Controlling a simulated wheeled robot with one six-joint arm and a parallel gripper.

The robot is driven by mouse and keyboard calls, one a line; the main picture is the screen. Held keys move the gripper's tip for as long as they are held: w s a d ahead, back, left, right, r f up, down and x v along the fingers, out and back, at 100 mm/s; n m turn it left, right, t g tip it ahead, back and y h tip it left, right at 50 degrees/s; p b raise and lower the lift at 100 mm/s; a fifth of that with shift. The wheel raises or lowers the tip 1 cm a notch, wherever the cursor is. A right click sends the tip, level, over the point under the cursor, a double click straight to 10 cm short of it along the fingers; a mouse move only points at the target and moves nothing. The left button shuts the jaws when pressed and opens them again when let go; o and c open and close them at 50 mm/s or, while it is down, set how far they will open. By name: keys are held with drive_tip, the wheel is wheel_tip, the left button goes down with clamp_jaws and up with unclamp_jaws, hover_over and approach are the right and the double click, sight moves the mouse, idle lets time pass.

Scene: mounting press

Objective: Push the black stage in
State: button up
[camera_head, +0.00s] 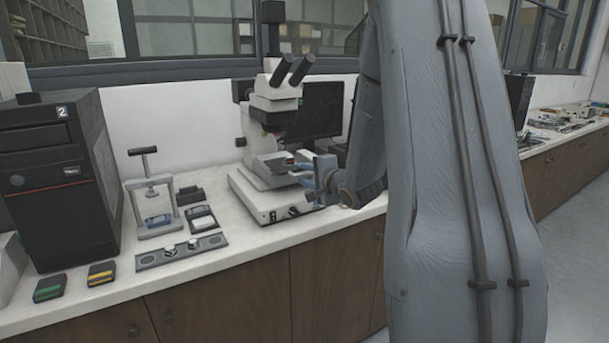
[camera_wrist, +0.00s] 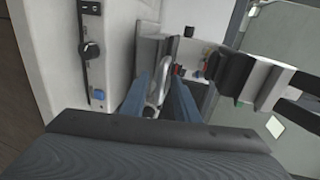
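The stage's far side and exact depth are hidden.
The white microscope base (camera_head: 262,203) has a dark knob (camera_wrist: 91,50) and a blue button (camera_wrist: 99,95). A small press (camera_head: 152,200), a dark computer tower (camera_head: 62,180) and a monitor (camera_head: 322,108) are also on the bench. My arm hides the bench's middle right.

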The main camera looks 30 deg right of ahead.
sight(291, 164)
clamp_jaws()
drive_tip(key=x, duration=0.2)
drive_tip(key=r+x, duration=0.1)
drive_tip(key=x, duration=0.2)
drive_tip(key=p+x, duration=0.1)
drive_tip(key=x, duration=0.2)
drive_tip(key=shift+w+r, duration=0.2)
unclamp_jaws()
drive_tip(key=shift+r, duration=0.1)
